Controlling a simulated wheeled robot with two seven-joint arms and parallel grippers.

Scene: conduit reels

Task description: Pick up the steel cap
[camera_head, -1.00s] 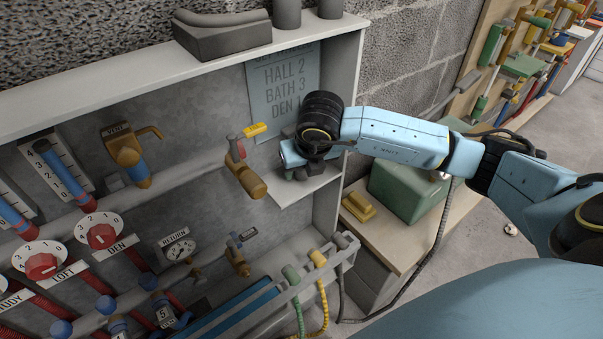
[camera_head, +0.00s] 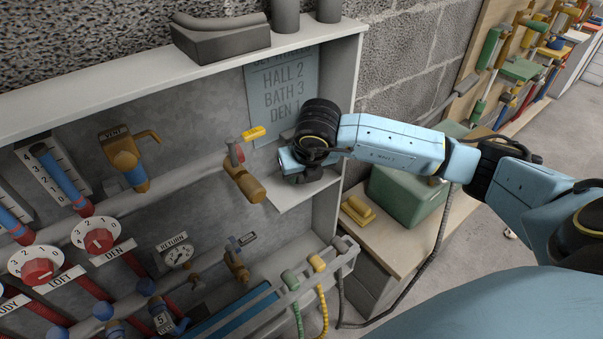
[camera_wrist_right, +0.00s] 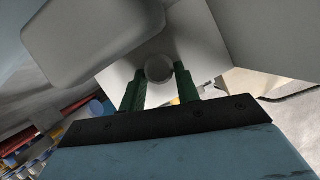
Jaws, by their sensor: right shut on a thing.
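The steel cap (camera_wrist_right: 159,68) is a small round grey piece between the green fingers of my right gripper (camera_wrist_right: 160,74) in the right wrist view. The gripper is shut on it. A pale flat surface lies behind the cap; I cannot tell whether the cap touches it. In the head view my right gripper (camera_head: 287,160) is over the small white shelf (camera_head: 290,195) at the right end of the cabinet. The cap is hidden there by the gripper and wrist. My left gripper is not in view.
A brass valve with a yellow tag (camera_head: 243,178) sits just left of the gripper. The cabinet's right side wall (camera_head: 343,110) stands close to the wrist. A green box (camera_head: 408,195) and a yellow block (camera_head: 358,210) rest on the bench to the right.

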